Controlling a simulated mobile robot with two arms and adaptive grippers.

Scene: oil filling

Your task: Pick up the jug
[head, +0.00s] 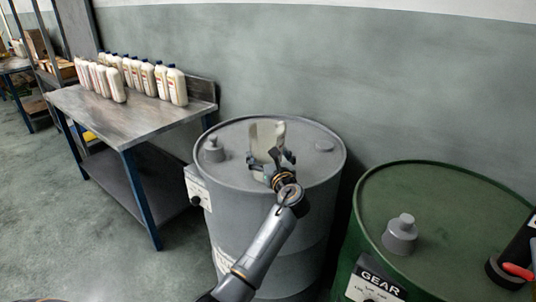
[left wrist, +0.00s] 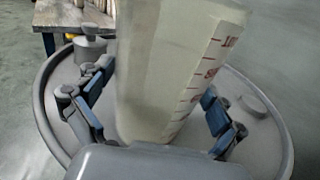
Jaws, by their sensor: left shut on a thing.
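The jug (head: 265,137) is a pale, whitish vessel at the top of the grey drum (head: 225,132). In the left wrist view the jug (left wrist: 170,75) shows red scale marks along its right side. My left gripper (head: 272,160) is shut on the jug, with a blue-padded finger on each side of it in the left wrist view (left wrist: 155,115). The jug looks upright in the head view. I cannot tell whether its base touches the drum lid. My right gripper is not in view.
A green drum (head: 440,185) with a grey cap (head: 400,232) stands to the right. A dark object with a red part (head: 517,270) sits at its right edge. A metal table (head: 130,122) holds several white bottles (head: 177,86) at the left. Floor is clear in front of the table.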

